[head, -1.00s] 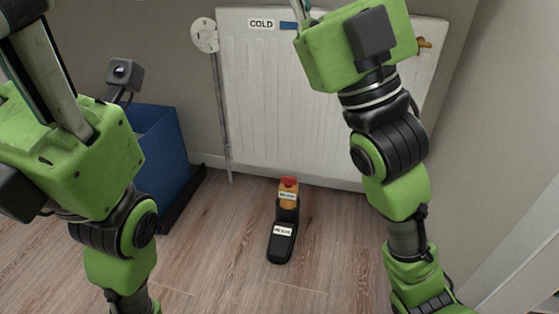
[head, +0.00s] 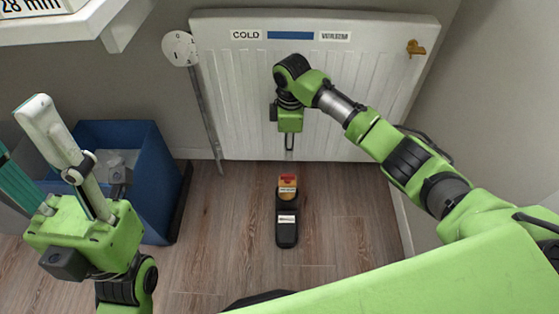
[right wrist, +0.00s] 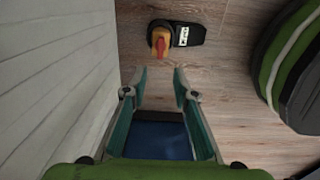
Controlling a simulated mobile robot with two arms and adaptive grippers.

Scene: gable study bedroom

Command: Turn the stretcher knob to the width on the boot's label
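A black boot-shaped thing (head: 287,228) lies on the wood floor in the head view, a white label on it too small to read. At its far end is a yellow block with a red knob (head: 287,180). Both also show in the right wrist view, the knob (right wrist: 160,43) beyond my fingertips. My right gripper (head: 289,152) points down in front of the radiator, over the floor near the knob. In the right wrist view its fingers (right wrist: 160,76) stand apart with nothing between them. My left gripper (head: 18,128) points up at the left, fingers apart and empty.
A white radiator (head: 235,100) labelled COLD stands behind, with a brass valve (head: 416,48) and a white dial (head: 179,48) beside it. A blue bin (head: 135,140) is at the left.

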